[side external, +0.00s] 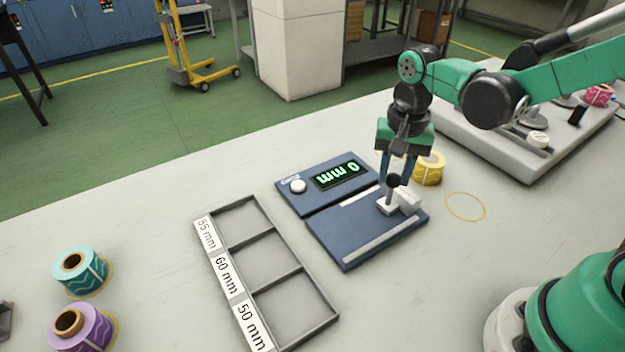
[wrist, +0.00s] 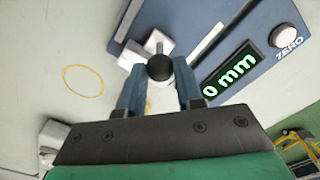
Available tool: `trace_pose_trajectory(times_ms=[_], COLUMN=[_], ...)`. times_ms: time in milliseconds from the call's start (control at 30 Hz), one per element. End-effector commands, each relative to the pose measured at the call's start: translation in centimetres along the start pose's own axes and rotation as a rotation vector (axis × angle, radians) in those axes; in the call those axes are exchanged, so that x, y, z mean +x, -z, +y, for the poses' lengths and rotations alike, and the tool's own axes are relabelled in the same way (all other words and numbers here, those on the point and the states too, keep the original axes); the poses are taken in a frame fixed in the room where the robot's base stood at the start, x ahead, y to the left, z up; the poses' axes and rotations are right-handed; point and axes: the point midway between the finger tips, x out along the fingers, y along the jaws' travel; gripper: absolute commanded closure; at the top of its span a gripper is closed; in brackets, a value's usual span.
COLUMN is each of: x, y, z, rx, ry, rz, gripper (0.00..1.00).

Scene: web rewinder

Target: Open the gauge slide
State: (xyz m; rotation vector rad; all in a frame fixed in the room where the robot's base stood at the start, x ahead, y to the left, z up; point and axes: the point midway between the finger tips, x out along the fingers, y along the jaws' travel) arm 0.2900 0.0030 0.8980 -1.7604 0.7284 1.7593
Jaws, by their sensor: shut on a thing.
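The gauge (side external: 375,232) is a blue plate with pale rails, lying on the table beside its blue display unit (side external: 322,200). The display (side external: 341,174) reads 0 mm in green. A white slide block (side external: 386,207) with a dark knob stands at the plate's right end, close against another white block (side external: 408,200). My gripper (side external: 392,188) points down over the slide, its fingers shut on the dark knob. In the wrist view the round black knob (wrist: 160,68) sits between the two fingertips, with white blocks (wrist: 155,43) just beyond it.
A grey tray (side external: 322,326) with 55, 60 and 50 mm labels lies left of the gauge. A yellow roll (side external: 430,169) stands close behind my gripper; teal (side external: 72,261) and purple (side external: 82,328) rolls stand at left. A yellow ring (side external: 465,218) marks bare table.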

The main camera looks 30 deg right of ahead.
Motion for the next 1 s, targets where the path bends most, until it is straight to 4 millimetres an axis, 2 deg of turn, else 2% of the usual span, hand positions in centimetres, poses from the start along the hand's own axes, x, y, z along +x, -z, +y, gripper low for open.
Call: trace_pose_trajectory(times_ms=[800, 867, 1000], x=[-0.1, -0.1, -0.1], y=[-0.1, -0.3, -2.3], z=[0.0, -0.3, -2.4], rx=[0.0, -0.003, -0.009], ry=[-0.002, -0.002, -0.002], rz=[-0.001, -0.001, -0.001], gripper=[1.0, 1.0, 1.0])
